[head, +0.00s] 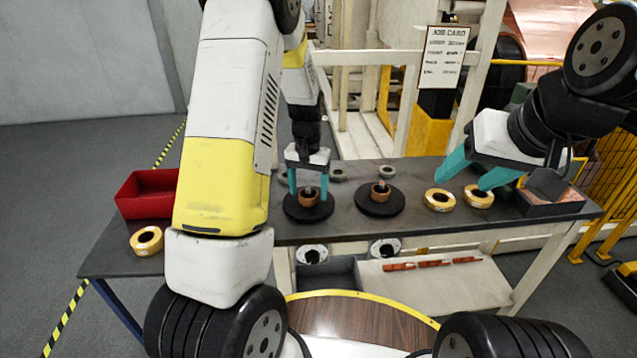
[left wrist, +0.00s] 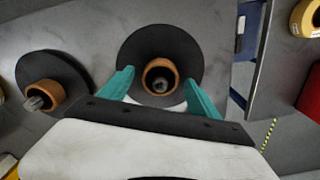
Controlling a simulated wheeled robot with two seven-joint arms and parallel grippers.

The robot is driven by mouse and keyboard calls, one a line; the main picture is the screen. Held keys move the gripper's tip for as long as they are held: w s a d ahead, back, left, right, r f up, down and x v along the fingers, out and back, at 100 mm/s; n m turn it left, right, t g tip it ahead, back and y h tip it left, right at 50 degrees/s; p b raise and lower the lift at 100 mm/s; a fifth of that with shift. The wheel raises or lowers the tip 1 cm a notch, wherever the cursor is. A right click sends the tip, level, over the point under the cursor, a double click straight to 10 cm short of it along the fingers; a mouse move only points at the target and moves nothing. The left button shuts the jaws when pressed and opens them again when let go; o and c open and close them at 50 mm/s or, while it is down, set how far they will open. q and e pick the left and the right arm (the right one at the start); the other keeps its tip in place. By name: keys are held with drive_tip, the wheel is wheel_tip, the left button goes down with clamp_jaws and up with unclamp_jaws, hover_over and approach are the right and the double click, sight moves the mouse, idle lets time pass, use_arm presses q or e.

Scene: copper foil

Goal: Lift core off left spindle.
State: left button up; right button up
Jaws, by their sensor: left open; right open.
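The left spindle is a black disc (head: 293,210) with a metal post, and a brown ring-shaped core (head: 308,199) sits around the post. In the left wrist view the core (left wrist: 149,78) and the disc (left wrist: 190,50) lie between and beyond the fingertips. My left gripper (head: 308,190) is open above the disc, one teal finger on each side of the core; contact cannot be told. My right gripper (head: 468,172) is open and empty over the right part of the table. The right spindle (head: 378,208) carries another brown core (head: 381,192).
Two yellow rolls (head: 439,200) lie right of the right spindle, near a dark tray (head: 548,209). A red bin (head: 146,192) and another yellow roll (head: 146,241) are at the left. Small grey-green rings (head: 387,171) lie behind the spindles.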

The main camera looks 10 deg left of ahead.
use_arm(q)
drive_tip(key=shift+f, duration=0.25)
drive_tip(key=c, duration=1.4)
